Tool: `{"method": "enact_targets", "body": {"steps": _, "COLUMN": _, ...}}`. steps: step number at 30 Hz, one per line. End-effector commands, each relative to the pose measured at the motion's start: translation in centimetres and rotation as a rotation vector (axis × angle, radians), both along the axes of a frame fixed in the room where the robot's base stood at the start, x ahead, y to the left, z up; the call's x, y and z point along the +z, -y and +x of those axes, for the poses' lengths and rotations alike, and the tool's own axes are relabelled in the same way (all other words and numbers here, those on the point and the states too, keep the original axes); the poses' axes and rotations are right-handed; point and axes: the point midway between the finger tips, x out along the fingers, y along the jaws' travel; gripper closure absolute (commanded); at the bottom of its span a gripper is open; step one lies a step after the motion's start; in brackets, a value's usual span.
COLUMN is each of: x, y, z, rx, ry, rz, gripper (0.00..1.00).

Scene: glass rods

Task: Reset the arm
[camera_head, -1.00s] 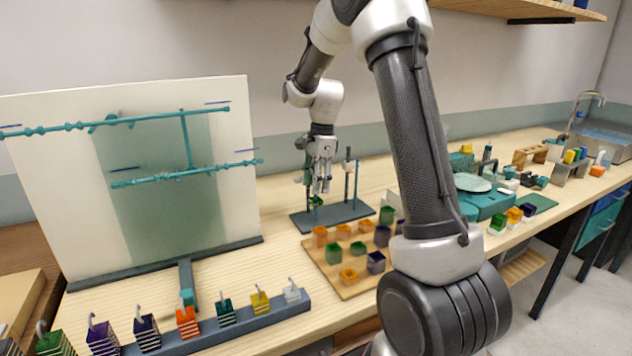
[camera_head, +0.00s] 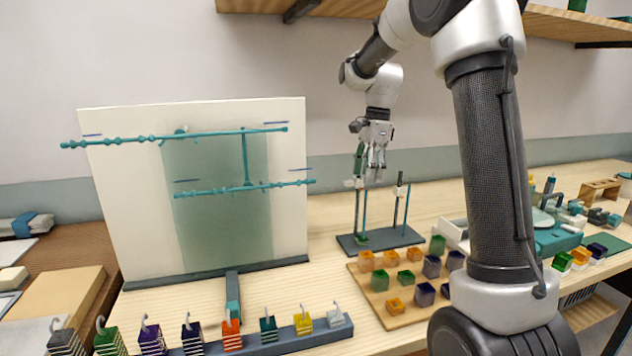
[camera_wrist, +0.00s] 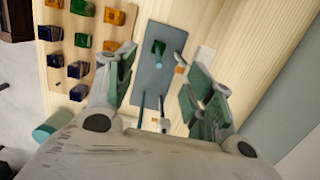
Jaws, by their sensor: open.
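My gripper (camera_head: 372,172) hangs fingers-down above the dark stand (camera_head: 402,240) on the wooden bench. In the wrist view my gripper (camera_wrist: 165,85) shows its two green-padded fingers spread wide, with nothing held between them. The stand's base (camera_wrist: 150,75) lies below and between the fingers there. A small green piece (camera_head: 361,239) sits low at the left part of the stand; it also shows in the wrist view (camera_wrist: 158,47). Thin upright rods rise from the stand, close to the gripper in the head view; I cannot tell whether they touch it.
A wooden board (camera_head: 370,299) with several coloured blocks lies in front of the stand. A white panel (camera_head: 288,220) with teal rods stands at left. Hooked weights line a rack (camera_head: 284,337) in front. Teal equipment (camera_head: 556,240) stands at right. A shelf (camera_head: 560,25) hangs above.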

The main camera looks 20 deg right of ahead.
Motion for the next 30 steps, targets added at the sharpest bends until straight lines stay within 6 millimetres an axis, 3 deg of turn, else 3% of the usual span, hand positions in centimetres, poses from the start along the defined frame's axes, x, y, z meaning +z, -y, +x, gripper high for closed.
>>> {"method": "enact_targets", "body": {"steps": 4, "x": 0.5, "y": -0.1, "z": -0.7, "rx": 0.03, "ry": 0.011, "rz": -0.003, "gripper": 0.47}}
{"method": "enact_targets", "body": {"steps": 7, "x": 2.1, "y": -0.3, "z": -2.9, "rx": 0.13, "ry": 0.049, "rz": -0.015, "gripper": 0.47}}
{"method": "enact_targets", "body": {"steps": 12, "x": 5.6, "y": -0.8, "z": -10.5, "rx": 0.478, "ry": 0.166, "rz": -0.075, "gripper": 0.47}}
{"method": "enact_targets", "body": {"steps": 15, "x": 6.5, "y": -1.0, "z": -15.6, "rx": 0.708, "ry": 0.232, "rz": -0.126, "gripper": 0.47}}
{"method": "enact_targets", "body": {"steps": 21, "x": 5.6, "y": -1.2, "z": -24.8, "rx": 1.152, "ry": 0.335, "rz": -0.253, "gripper": 0.47}}
{"method": "enact_targets", "body": {"steps": 24, "x": 4.4, "y": -1.1, "z": -28.1, "rx": 1.324, "ry": 0.366, "rz": -0.311, "gripper": 0.47}}
{"method": "enact_targets", "body": {"steps": 30, "x": 2.6, "y": -1.0, "z": -31.2, "rx": 1.514, "ry": 0.388, "rz": -0.382, "gripper": 0.47}}
